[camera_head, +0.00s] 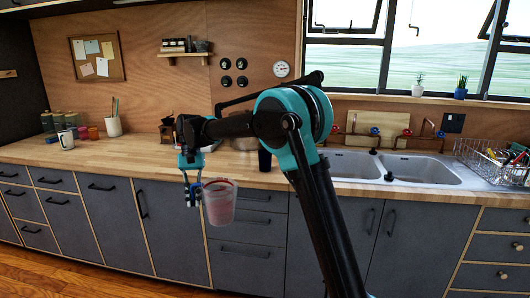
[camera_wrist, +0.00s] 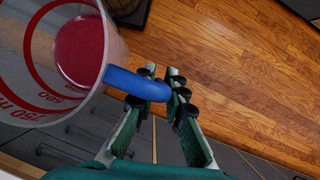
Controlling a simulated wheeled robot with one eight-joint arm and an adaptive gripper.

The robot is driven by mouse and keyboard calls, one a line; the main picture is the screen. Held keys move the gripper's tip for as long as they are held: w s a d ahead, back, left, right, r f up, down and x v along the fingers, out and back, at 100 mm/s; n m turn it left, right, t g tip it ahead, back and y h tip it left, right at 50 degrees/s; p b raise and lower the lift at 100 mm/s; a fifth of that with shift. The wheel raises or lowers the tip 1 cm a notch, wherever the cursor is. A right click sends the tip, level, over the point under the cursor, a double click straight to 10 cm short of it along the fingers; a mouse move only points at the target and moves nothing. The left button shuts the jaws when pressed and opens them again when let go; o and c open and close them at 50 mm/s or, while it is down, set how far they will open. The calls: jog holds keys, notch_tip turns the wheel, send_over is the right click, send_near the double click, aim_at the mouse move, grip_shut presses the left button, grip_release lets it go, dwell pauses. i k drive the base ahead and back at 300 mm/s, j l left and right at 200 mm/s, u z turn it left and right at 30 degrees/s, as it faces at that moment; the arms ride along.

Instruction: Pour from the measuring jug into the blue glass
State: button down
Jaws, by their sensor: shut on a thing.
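The measuring jug (camera_head: 219,206) is clear, with red contents and a blue handle. My gripper (camera_head: 193,193) is shut on the handle and holds the jug in the air in front of the counter's drawers. The jug looks roughly upright, perhaps slightly tilted. In the wrist view the jug (camera_wrist: 98,97) fills the upper left, with red marks on its wall and red contents inside. My gripper's fingertips (camera_wrist: 163,90) are closed around the blue handle.
The wooden counter (camera_head: 135,153) runs along the wall. A white mug (camera_head: 66,140), several small colored containers and a pencil cup (camera_head: 113,126) stand at its left. The double sink (camera_head: 405,168) and a dish rack (camera_head: 492,158) are at right. The middle-left counter is clear.

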aim_at(264, 157)
jog(key=i, duration=1.45)
